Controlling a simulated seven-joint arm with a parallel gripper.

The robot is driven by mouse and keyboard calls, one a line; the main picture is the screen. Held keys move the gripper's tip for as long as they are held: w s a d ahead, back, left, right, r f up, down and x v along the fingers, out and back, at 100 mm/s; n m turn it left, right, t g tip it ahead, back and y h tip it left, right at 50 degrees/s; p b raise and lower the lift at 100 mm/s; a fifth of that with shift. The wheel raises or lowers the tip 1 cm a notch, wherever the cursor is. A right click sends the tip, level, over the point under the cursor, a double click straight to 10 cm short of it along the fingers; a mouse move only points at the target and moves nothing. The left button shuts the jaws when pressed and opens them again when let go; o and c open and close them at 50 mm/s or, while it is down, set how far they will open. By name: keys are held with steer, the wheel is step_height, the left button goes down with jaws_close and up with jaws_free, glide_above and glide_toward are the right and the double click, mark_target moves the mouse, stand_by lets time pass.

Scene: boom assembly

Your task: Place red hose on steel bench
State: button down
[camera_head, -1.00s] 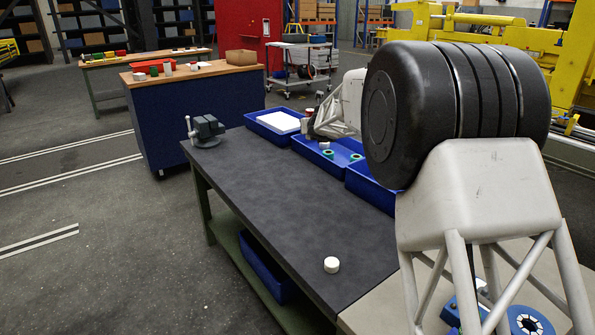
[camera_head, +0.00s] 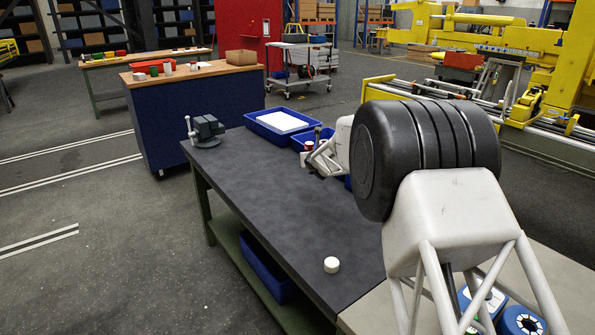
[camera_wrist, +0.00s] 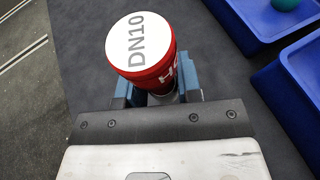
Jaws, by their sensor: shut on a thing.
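The red hose is a red cylinder (camera_wrist: 150,70) with a white end marked "DN10" in the wrist view. My gripper (camera_wrist: 158,97) is shut on it, with a blue-grey finger on each side. In the head view my gripper (camera_head: 315,168) is over the far right part of the dark-topped bench (camera_head: 262,200), beside the blue bins. A small bit of the red hose (camera_head: 309,146) shows there, mostly hidden by my gripper. I cannot tell how far the hose is above the bench.
A vise (camera_head: 207,131) stands at the bench's far left corner. A white round piece (camera_head: 331,265) lies near the front edge. A blue bin (camera_head: 283,122) with white contents is at the back; other blue bins are partly hidden by my arm. The bench middle is clear.

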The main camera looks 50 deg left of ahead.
step_height(320, 180, down, 9)
steer(key=shift+r, duration=0.2)
steer(key=shift+a, duration=0.1)
steer(key=shift+w+a+f, duration=0.25)
steer(key=shift+w+a, duration=1.1)
steer(key=shift+a, duration=0.9)
steer(key=shift+w+a+f, duration=0.2)
steer(key=shift+w+a, duration=1.15)
steer(key=shift+a, duration=0.95)
steer(key=shift+w+a+f, duration=0.25)
steer(key=shift+w+a, duration=1.1)
steer(key=shift+a, duration=0.9)
steer(key=shift+f, duration=0.1)
steer(key=shift+f, duration=1.7)
steer(key=shift+f, duration=0.1)
steer(key=c, duration=0.8)
jaws_free()
